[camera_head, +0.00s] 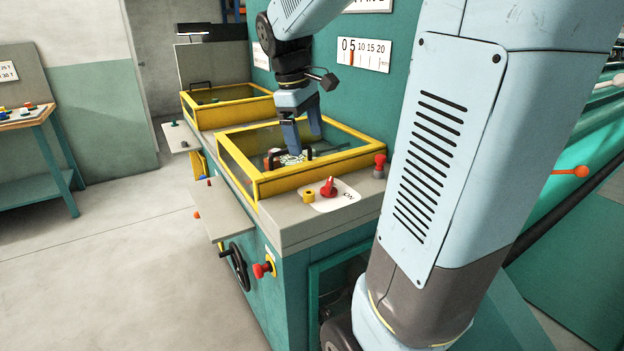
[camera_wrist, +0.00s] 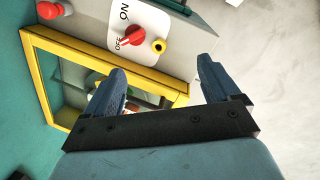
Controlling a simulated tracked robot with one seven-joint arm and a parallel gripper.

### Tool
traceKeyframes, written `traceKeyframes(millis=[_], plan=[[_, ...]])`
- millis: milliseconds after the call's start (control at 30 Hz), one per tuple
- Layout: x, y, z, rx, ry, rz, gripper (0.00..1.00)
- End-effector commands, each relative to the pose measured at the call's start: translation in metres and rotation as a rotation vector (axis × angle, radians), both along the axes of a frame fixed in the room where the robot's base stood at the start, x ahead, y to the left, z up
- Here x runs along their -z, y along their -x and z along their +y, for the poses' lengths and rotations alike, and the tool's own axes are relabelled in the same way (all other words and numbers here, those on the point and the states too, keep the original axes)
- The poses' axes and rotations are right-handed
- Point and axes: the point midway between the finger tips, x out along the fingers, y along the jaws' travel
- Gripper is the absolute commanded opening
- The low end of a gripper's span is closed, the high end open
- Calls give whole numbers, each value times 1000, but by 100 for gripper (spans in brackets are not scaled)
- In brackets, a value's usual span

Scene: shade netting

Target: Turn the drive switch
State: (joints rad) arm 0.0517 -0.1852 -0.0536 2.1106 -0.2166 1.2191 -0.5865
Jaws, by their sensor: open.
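The drive switch (camera_head: 328,187) is a red rotary knob on a white plate at the front end of the machine top, with "ON" printed on the plate. In the wrist view the red knob (camera_wrist: 131,38) sits on the plate, its pointed end toward the "OFF" label. My gripper (camera_head: 306,152) is open and empty. It hangs over the yellow-framed guard, behind the switch and apart from it. In the wrist view my gripper (camera_wrist: 160,78) shows two blue fingers spread wide, with the switch plate beyond their tips.
A yellow guard frame (camera_head: 262,186) with a clear cover and dark handle lies under my gripper. A yellow ring (camera_head: 309,196) sits beside the switch, and a red knob (camera_head: 380,161) stands right of it. A red button (camera_head: 260,270) and a black handwheel (camera_head: 236,265) are on the front.

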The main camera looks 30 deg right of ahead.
Motion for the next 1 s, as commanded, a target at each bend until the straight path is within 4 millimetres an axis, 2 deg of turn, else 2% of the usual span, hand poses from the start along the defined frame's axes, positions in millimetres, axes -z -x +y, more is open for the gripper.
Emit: traceKeyframes(millis=[33, 200, 400, 667, 1000], plan=[[5, -13, -7, -30, 12, 47, 89], [16, -44, -26, -131, 41, 182, 89], [27, -67, -41, -207, 55, 283, 89], [39, -70, -47, -230, 57, 316, 89], [89, -55, -63, -228, 57, 315, 89]])
